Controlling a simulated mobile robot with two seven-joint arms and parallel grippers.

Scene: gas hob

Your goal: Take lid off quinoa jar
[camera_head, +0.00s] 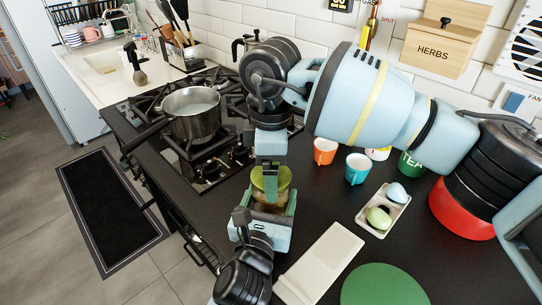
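The quinoa jar (263,201) is a small clear jar with brownish contents and an olive-green lid (284,178). It stands upright at the middle of the camera_head view, above the black counter. My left gripper (268,204) comes up from the bottom, with one green-padded finger on each side of the jar body, and looks shut on it. My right gripper (269,174) points down from above, with a green finger in front of the lid. Its other finger is hidden, so its grip is unclear. The lid appears to sit on the jar.
Left stands a gas hob (195,165) with a steel pot (193,113). A white board (322,262) and green disc (383,287) lie in front.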

